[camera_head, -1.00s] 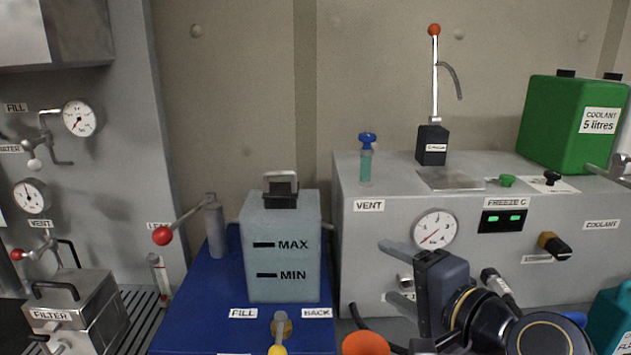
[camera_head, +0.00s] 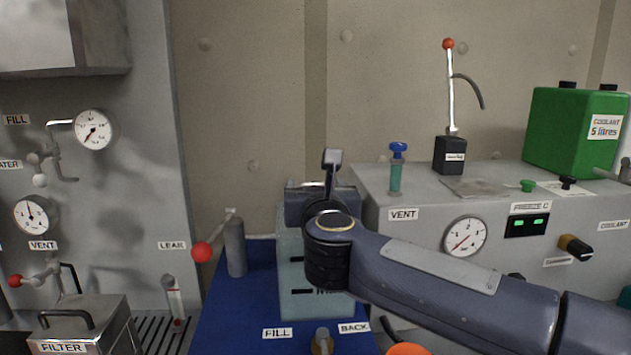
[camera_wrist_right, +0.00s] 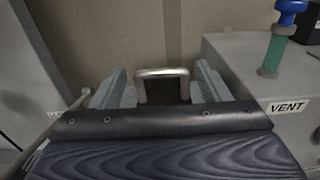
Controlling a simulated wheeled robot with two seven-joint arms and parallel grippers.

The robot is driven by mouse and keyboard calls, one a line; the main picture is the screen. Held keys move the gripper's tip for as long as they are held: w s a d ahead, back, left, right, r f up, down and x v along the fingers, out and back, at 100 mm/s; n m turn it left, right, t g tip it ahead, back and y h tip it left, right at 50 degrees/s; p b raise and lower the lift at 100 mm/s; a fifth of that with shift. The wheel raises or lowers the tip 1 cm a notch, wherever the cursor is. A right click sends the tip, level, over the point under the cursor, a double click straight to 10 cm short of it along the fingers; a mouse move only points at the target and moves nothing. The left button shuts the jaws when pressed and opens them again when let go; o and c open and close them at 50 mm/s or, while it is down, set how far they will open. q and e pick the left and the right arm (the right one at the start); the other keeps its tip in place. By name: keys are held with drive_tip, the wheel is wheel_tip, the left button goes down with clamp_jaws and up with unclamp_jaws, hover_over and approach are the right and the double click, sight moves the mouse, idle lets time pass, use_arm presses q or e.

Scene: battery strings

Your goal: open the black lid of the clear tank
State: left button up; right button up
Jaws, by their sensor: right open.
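The clear tank (camera_head: 298,262) stands on a blue base, its front partly hidden behind my right arm. My right gripper (camera_head: 322,188) is at the top of the tank, its body covering most of the lid area in the head view. The fingers look apart from the handle. My left gripper is not in view.
A grey unit with a VENT label (camera_head: 403,214) and a blue-topped valve (camera_head: 397,165) stands close right of the tank. A red-knobbed lever (camera_head: 202,252) and grey cylinder (camera_head: 236,250) stand left. A green coolant can (camera_head: 572,130) is far right.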

drive_tip(key=shift+w, duration=1.1)
drive_tip(key=shift+c, duration=0.2)
drive_tip(key=c, duration=1.1)
drive_tip(key=r+g+p, duration=0.1)
drive_tip(key=p, duration=0.3)
drive_tip(key=w+r+g+p, duration=0.1)
drive_tip(key=p, duration=0.4)
drive_tip(key=shift+r, duration=0.1)
drive_tip(key=w+g+p, duration=0.1)
drive_tip(key=g+p, duration=0.1)
drive_tip(key=p, duration=0.3)
drive_tip(key=g+p, duration=0.1)
drive_tip(key=p, duration=0.5)
drive_tip(key=shift+w+r+g, duration=0.1)
drive_tip(key=shift+w+g, duration=0.25)
drive_tip(key=shift+g, duration=0.05)
drive_tip(key=shift+w+g+p, duration=0.3)
drive_tip(key=shift+g+p, duration=0.2)
drive_tip(key=shift+g, duration=0.1)
drive_tip(key=shift+f, duration=0.2)
